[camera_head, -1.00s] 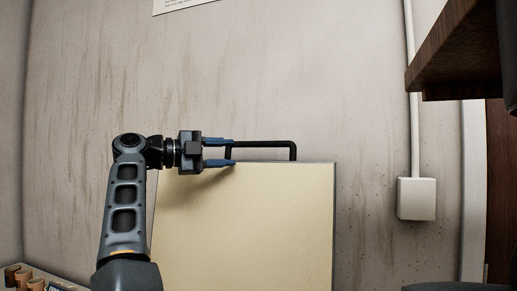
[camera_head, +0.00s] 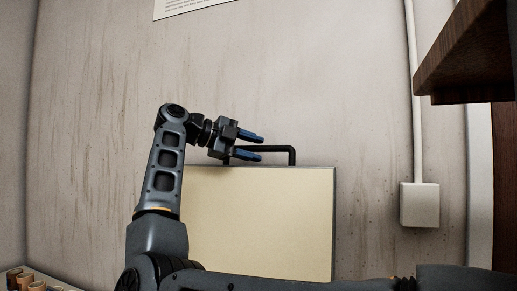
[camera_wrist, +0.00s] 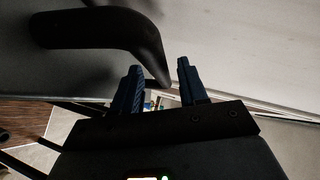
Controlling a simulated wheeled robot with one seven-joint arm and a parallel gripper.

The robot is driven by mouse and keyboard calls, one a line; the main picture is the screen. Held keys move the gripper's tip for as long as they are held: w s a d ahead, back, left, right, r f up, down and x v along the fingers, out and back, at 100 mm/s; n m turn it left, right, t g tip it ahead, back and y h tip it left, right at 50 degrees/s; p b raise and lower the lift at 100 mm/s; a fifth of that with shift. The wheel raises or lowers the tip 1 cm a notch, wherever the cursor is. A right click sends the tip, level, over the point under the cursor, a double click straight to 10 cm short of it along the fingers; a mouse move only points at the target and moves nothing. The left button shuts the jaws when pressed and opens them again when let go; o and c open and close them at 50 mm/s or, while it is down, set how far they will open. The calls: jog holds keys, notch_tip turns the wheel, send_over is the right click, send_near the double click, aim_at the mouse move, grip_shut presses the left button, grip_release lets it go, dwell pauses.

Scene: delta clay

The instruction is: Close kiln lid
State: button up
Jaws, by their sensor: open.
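The kiln lid (camera_head: 270,215) stands raised in the head view as a pale cream panel with a thin grey edge. Its black bar handle (camera_head: 282,149) rises from the top edge. My gripper (camera_head: 262,147) is open, its blue fingers pointing right and slightly down across the handle. In the wrist view, the dark bent handle (camera_wrist: 95,30) looms large at top left, and one bent end comes down between my open fingers (camera_wrist: 160,66). The fingers are not closed on it. Whether either finger touches it, I cannot tell. The kiln body is hidden from view.
A stained pale wall stands behind the lid. A dark wooden shelf (camera_head: 468,58) juts in at upper right, above a white wall box (camera_head: 419,204) with a conduit. Several small brown pots (camera_head: 20,279) sit at lower left.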

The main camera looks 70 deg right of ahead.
jog(key=shift+x, duration=1)
grip_shut()
